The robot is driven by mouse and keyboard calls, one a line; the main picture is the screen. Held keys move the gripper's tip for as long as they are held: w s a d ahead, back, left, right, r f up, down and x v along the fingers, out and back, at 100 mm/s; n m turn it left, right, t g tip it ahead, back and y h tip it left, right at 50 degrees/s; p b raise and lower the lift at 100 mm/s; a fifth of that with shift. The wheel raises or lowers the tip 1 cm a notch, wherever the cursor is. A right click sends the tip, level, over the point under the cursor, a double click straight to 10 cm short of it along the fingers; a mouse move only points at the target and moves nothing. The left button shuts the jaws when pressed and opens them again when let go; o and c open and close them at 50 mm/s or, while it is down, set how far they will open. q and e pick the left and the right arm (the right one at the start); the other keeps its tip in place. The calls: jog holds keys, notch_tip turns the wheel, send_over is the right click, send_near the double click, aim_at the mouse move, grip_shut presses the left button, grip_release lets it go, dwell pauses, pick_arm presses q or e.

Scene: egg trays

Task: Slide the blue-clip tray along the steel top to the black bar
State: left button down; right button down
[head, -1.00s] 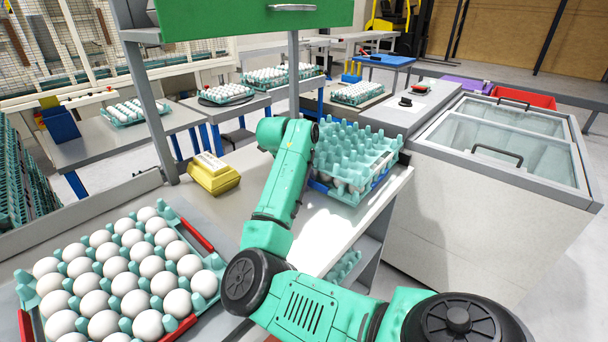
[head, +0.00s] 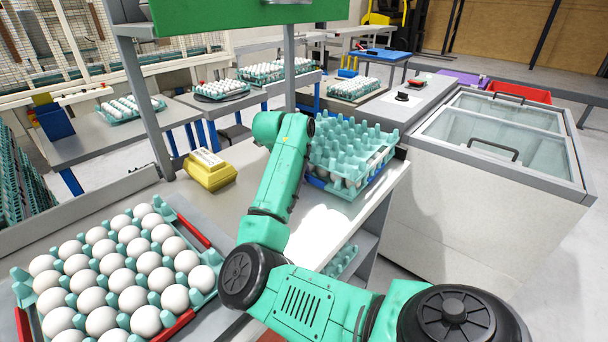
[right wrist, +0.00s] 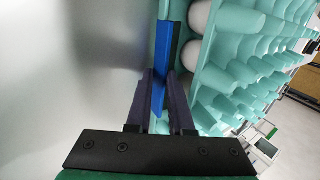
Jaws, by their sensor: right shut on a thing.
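The blue-clip tray is a teal egg tray (head: 350,145) at the far right end of the steel top (head: 230,200), with white eggs under a teal upper layer. Its blue clip (right wrist: 162,45) runs along the side facing my right gripper. In the right wrist view, my right gripper (right wrist: 160,82) has its dark fingers either side of the blue clip and is shut on it. In the head view my own arm hides that gripper. I cannot clearly pick out the black bar. My left gripper is in neither view.
A red-clip egg tray (head: 182,324) full of white eggs sits at the front left. A yellow carton (head: 209,171) lies behind my arm. A grey post (head: 146,100) stands at the back. A white chest with glass lids (head: 490,205) stands right of the steel top.

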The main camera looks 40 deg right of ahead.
jog(key=shift+a+f, duration=0.1)
jog(key=shift+f, duration=0.05)
dwell(0.6)
jog(key=c, duration=0.8)
grip_release()
jog(key=shift+c, duration=0.2)
jog(key=shift+o, duration=0.6)
